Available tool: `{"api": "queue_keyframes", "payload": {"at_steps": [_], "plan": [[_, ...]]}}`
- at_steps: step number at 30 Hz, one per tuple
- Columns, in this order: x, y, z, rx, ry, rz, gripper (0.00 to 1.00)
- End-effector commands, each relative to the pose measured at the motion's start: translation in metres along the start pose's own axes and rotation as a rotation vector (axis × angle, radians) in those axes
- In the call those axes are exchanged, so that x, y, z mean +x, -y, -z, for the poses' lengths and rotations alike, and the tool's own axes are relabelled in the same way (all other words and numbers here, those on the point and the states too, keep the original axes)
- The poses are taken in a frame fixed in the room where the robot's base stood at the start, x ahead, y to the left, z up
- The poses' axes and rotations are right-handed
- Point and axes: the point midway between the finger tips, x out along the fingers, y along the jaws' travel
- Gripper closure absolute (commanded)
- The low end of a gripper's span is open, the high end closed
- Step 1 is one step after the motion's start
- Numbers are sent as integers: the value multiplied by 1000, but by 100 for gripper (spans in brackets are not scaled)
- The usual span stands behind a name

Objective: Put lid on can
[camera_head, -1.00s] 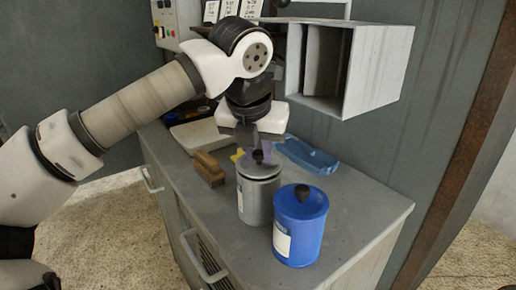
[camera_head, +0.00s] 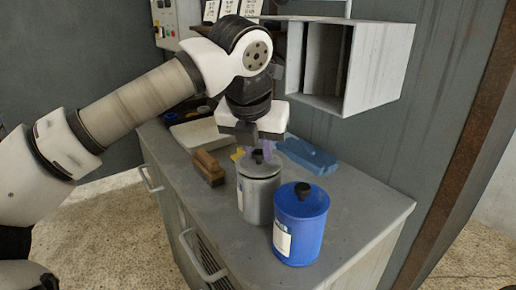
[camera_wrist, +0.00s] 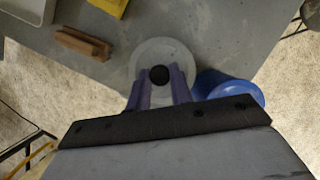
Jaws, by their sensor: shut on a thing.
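The grey can (camera_head: 257,203) stands upright on the grey cabinet top. Its grey lid (camera_head: 248,169) with a black knob (camera_head: 258,156) is over the can's mouth. From here the lid looks level and at the rim, but I cannot tell whether it is fully seated. My gripper (camera_head: 264,150) is above the lid, pointing down. In the wrist view the purple fingers lie on either side of the black knob (camera_wrist: 158,74), shut on the lid. The blue can (camera_head: 298,235) stands to the right, with its own lid and black knob on.
A brown wooden block (camera_head: 208,168) lies left of the grey can. A blue item (camera_head: 308,156) lies behind, near the wall. A pale tray (camera_head: 195,135) is at the back left. An open grey wall box (camera_head: 375,65) hangs above.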

Motion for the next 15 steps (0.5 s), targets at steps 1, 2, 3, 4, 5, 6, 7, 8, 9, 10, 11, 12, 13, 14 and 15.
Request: {"api": "queue_keyframes", "payload": {"at_steps": [1, 2, 3, 4, 5, 6, 7, 8, 9, 10, 11, 12, 13, 14, 15], "plan": [[0, 0, 0, 0, 0, 0, 100], [0, 0, 0, 0, 0, 0, 100], [0, 0, 0, 0, 0, 0, 100], [0, 0, 0, 0, 0, 0, 100], [0, 0, 0, 0, 0, 0, 100], [0, 0, 0, 0, 0, 0, 100], [0, 0, 0, 0, 0, 0, 100], [0, 0, 0, 0, 0, 0, 75], [0, 0, 0, 0, 0, 0, 70], [0, 0, 0, 0, 0, 0, 66], [0, 0, 0, 0, 0, 0, 62], [0, 0, 0, 0, 0, 0, 56], [0, 0, 0, 0, 0, 0, 53], [0, 0, 0, 0, 0, 0, 53], [0, 0, 0, 0, 0, 0, 53]]}}
